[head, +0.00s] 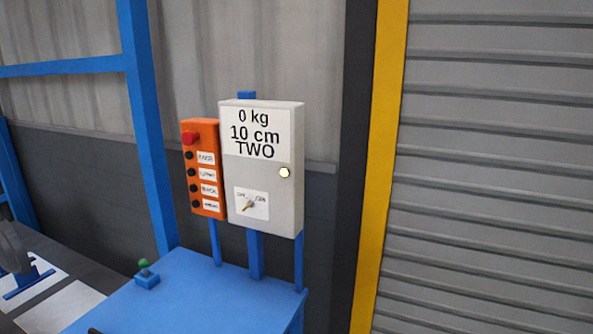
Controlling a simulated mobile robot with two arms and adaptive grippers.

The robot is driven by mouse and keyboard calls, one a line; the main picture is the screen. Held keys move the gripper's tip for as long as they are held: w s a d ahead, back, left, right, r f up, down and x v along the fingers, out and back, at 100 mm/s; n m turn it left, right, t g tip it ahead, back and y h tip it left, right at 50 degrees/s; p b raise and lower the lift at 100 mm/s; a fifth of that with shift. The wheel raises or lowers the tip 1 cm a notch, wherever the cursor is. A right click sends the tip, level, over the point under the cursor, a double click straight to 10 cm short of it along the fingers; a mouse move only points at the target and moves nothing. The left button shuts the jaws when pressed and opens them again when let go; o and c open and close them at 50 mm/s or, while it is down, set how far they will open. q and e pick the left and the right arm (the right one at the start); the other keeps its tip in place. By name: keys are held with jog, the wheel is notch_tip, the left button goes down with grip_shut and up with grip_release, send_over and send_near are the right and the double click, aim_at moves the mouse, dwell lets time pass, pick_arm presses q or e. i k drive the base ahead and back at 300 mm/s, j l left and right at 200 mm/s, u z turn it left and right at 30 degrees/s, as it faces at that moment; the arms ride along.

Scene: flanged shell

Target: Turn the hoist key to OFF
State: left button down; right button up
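The hoist control box (262,160) is a pale grey cabinet on blue posts, with a display plate reading "0 kg, 10 cm, TWO". The small brass hoist key (248,206) sits on a white label plate (264,212) low on its front. The label on the right appears to read ON; the left one is blurred, probably OFF. The key lies slanted, from lower left to upper right, its upper end towards the right label. A round lamp (284,173) glows pale yellow on the box's right side. Neither of my grippers can be made out in the head view.
An orange button panel (203,167) with a red mushroom button (190,138) adjoins the box's left side. Below is a blue bench top (200,290) with a small green-knobbed block (147,274). A yellow post (380,170) and grey shutter (490,170) stand right.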

aim_at(250, 204)
jog(key=i+u, duration=0.3)
jog(key=u, duration=0.15)
jog(key=i+u, duration=0.4)
jog(key=k, duration=0.1)
